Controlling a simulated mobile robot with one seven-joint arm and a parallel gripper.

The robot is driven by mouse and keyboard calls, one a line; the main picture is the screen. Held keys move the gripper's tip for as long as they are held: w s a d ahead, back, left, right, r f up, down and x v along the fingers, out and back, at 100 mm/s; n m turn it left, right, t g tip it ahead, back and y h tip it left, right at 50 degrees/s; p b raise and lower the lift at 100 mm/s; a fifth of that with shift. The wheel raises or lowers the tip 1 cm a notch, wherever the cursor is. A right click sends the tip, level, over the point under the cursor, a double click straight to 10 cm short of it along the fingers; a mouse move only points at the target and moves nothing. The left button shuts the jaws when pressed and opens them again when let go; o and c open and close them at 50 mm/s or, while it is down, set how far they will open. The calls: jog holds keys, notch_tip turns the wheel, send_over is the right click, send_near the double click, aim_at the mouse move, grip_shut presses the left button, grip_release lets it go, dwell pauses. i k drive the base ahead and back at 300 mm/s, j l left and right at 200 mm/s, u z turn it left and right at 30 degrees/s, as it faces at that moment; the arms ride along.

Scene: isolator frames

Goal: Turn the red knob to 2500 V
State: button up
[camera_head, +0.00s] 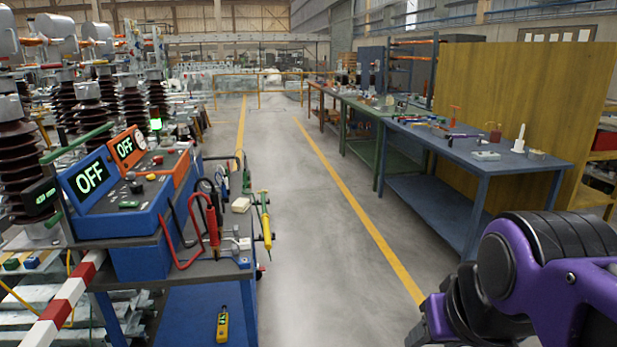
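A blue instrument (112,222) stands on the bench at the left, its tilted screen (90,180) reading OFF. An orange instrument (176,171) sits right behind it, and its screen (125,148) also reads OFF. A small red knob (158,160) shows on top of the orange instrument. A black knob (136,187) and an orange-red part (151,177) show on the blue one. The scale marks are too small to read. My purple and black arm fills the lower right, well apart from the instruments. I cannot make out my gripper's fingers.
Red and black leads (213,225) hang at the bench's right side, with yellow-green probes (266,220) beside them. A yellow meter (222,325) lies on the lower shelf. A red-and-white barrier (70,300) runs at lower left. The grey aisle (295,240) is clear; a blue workbench (470,150) stands right.

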aim_at(157, 159)
jog(key=i+l+z, duration=0.35)
jog(key=i+z, duration=0.3)
jog(key=i, duration=0.2)
jog(key=i+u, duration=0.1)
jog(key=i, duration=0.45)
jog(key=i+l+u, duration=0.1)
jog(key=i, duration=0.45)
jog(key=i+u, duration=0.3)
jog(key=i, duration=0.25)
jog(key=i+l+u, duration=0.25)
jog(key=i, duration=0.25)
jog(key=i+j+u, duration=0.1)
jog(key=i+u, duration=0.35)
jog(key=i+l+u, duration=0.1)
jog(key=i+u, duration=0.55)
jog(key=u, duration=0.2)
jog(key=i+j+u, duration=0.1)
jog(key=u, duration=0.3)
jog(key=i+l+u, duration=0.1)
jog(key=i+u, duration=0.25)
jog(key=k, duration=0.1)
